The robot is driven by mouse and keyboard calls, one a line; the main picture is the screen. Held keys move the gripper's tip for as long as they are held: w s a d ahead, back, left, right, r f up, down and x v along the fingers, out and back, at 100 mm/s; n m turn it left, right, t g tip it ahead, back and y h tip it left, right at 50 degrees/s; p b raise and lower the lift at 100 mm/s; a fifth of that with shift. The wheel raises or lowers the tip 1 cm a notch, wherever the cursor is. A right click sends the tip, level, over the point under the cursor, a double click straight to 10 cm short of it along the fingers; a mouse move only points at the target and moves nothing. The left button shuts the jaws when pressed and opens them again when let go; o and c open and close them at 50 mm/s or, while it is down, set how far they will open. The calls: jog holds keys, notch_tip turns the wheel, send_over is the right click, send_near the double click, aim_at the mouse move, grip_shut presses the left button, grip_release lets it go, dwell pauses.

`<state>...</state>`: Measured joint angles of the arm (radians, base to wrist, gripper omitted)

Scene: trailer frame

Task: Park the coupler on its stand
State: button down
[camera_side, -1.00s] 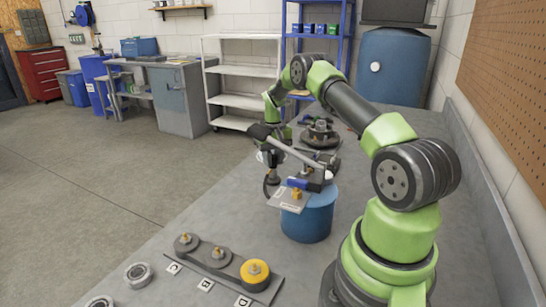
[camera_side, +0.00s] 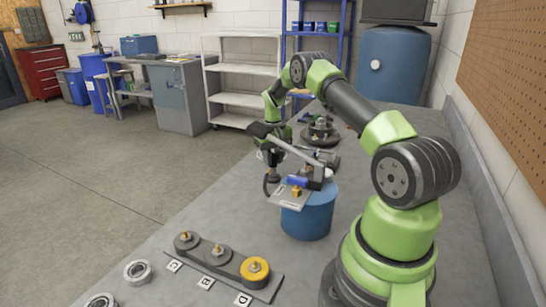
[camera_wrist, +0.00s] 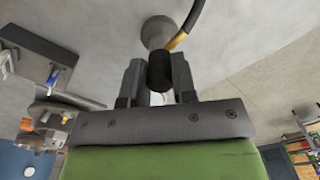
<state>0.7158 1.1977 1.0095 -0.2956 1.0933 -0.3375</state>
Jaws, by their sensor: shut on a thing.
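My gripper (camera_wrist: 158,85) is shut on the coupler, seen in the wrist view as a black cylinder (camera_wrist: 159,72) between the two fingers. A grey round part (camera_wrist: 157,31) lies just beyond it, with a brass fitting and a dark hose (camera_wrist: 190,22) running up out of view. In the side view my gripper (camera_side: 273,157) is low over the bench, left of the blue drum, and the coupler (camera_side: 272,178) shows small and dark below it. I cannot tell which thing is the stand, or whether the coupler touches anything below.
A blue drum (camera_side: 307,219) carries a plate with blue and brass parts close by my gripper. A strip with grey and yellow posts (camera_side: 229,265) and two metal rings (camera_side: 138,272) lie at the front. A hub-like round part (camera_side: 320,135) stands farther back.

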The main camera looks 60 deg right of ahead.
dwell(0.3)
jog(key=shift+c, duration=2.2)
grip_release()
jog(key=shift+r, duration=3.45)
